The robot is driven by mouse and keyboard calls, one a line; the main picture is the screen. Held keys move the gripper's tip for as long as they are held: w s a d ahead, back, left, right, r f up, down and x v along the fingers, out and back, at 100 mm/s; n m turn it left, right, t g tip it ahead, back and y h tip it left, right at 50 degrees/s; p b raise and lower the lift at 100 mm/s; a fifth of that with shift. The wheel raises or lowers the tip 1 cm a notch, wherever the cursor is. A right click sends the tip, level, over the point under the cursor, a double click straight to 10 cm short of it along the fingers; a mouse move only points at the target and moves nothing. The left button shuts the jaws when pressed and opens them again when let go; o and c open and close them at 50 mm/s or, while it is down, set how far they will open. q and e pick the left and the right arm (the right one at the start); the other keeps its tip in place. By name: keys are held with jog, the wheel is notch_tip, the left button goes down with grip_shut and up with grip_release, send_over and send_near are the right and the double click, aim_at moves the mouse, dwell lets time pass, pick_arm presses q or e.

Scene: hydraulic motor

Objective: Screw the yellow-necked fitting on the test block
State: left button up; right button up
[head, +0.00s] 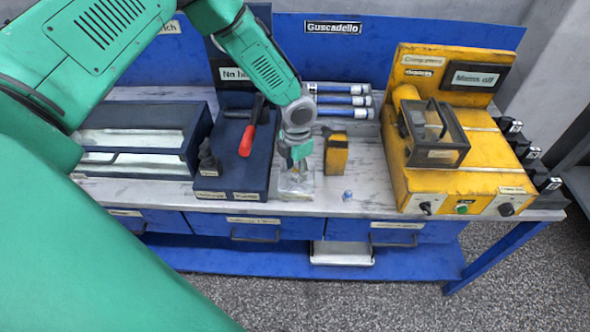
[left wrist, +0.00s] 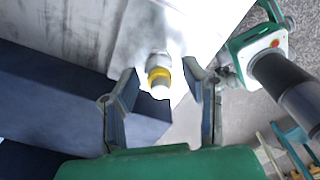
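My left gripper (head: 297,160) points down over a pale, clear-looking test block (head: 296,184) at the front edge of the bench. In the left wrist view its two fingers (left wrist: 161,105) are apart, with a gap between them. The yellow-necked fitting (left wrist: 159,78), a whitish cylinder with a yellow ring, shows in line with that gap, near the fingertips. I see no finger touching it. It appears to stand on the bright pale block (left wrist: 137,40); whether it is threaded in cannot be told. In the head view the gripper hides it. I cannot identify my right gripper.
A dark blue case (head: 230,150) with a red-handled lever (head: 247,140) stands left of the gripper. A yellow block (head: 336,153) and a small blue piece (head: 347,195) lie to its right. A yellow machine (head: 465,150) fills the bench's right end.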

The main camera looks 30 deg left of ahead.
pick_arm(q)
jog(key=shift+w+d+r, duration=0.15)
jog(key=shift+w+r, duration=0.05)
jog(key=shift+r, duration=0.25)
jog(key=n, duration=0.5)
jog(key=shift+n+p, duration=0.3)
jog(key=shift+n, duration=0.1)
jog(key=n, duration=0.4)
jog(key=shift+n, duration=0.3)
jog(key=n, duration=0.4)
jog(key=shift+n, duration=0.4)
jog(key=n, duration=0.3)
jog(key=shift+n, duration=1.2)
